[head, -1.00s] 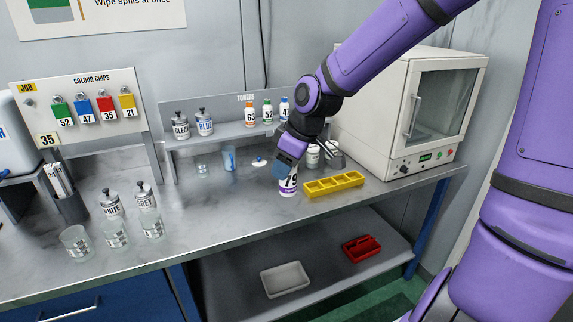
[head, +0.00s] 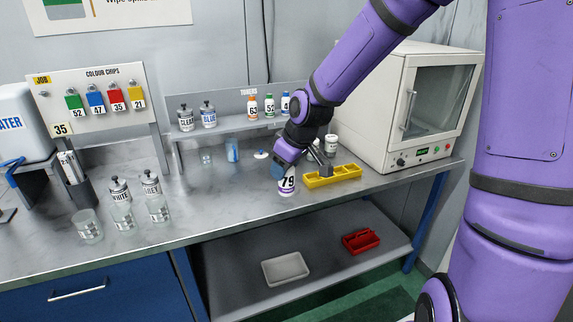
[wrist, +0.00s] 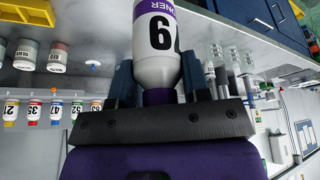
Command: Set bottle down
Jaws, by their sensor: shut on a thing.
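A white bottle (head: 287,183) marked 79, with a purple band and purple neck, stands upright at the bench in the head view, left of the yellow tray. My gripper (head: 281,170) is above it, shut on its top end. In the wrist view the bottle (wrist: 155,45) appears inverted, with its purple neck between the two dark fingers of my gripper (wrist: 158,88). I cannot tell whether its base touches the bench top (head: 228,205).
The yellow compartment tray (head: 333,181) is close on the right, with a white oven (head: 392,135) behind it. Jars (head: 121,192) and a glass beaker (head: 88,228) stand at left. Toner bottles (head: 252,107) stand on the rear shelf. Bench left of the bottle is clear.

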